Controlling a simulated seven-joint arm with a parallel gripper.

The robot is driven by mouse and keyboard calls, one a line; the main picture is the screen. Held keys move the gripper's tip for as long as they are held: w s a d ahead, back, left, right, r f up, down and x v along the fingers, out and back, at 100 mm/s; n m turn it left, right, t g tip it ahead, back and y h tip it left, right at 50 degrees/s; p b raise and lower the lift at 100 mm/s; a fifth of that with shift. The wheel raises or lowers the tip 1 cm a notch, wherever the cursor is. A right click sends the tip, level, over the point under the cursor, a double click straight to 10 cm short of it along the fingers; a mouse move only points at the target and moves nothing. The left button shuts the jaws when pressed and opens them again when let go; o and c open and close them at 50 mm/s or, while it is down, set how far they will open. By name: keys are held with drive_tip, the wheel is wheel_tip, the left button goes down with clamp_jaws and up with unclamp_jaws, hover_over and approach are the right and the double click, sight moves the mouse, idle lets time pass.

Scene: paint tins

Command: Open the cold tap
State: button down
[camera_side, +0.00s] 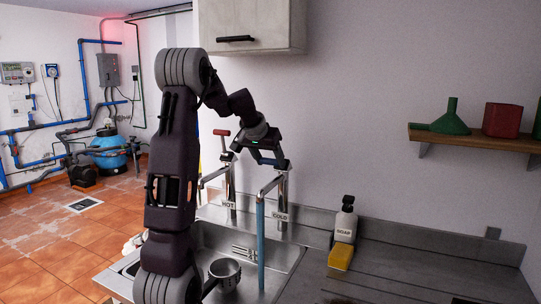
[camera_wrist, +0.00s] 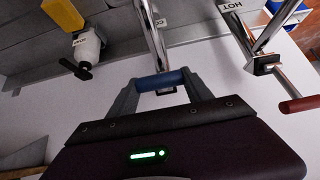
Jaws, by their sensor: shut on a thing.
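The cold tap (camera_side: 282,187) is a chrome post with a COLD label at its foot, at the back of the sink. A blue column (camera_side: 260,240) runs straight down from its spout into the sink and looks like flowing water. In the wrist view the tap's blue bar handle (camera_wrist: 160,82) lies across between my fingers. My gripper (camera_side: 271,159) is at the top of the cold tap, shut on this handle. The hot tap (camera_side: 229,187), with a red handle (camera_side: 222,133), stands to the left; its red handle also shows in the wrist view (camera_wrist: 303,104).
A metal pot (camera_side: 225,272) sits in the sink (camera_side: 290,256). A soap bottle (camera_side: 345,222) and yellow sponge (camera_side: 341,257) stand right of the taps. A wall cabinet (camera_side: 252,25) hangs above. A shelf (camera_side: 470,137) is at right.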

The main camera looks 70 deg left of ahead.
drive_tip(key=shift+d+f+t+y, duration=0.1)
drive_tip(key=shift+f+t+y, duration=0.2)
drive_tip(key=shift+y, duration=0.1)
drive_tip(key=shift+c, duration=2.2)
unclamp_jaws()
drive_tip(key=v, duration=0.7)
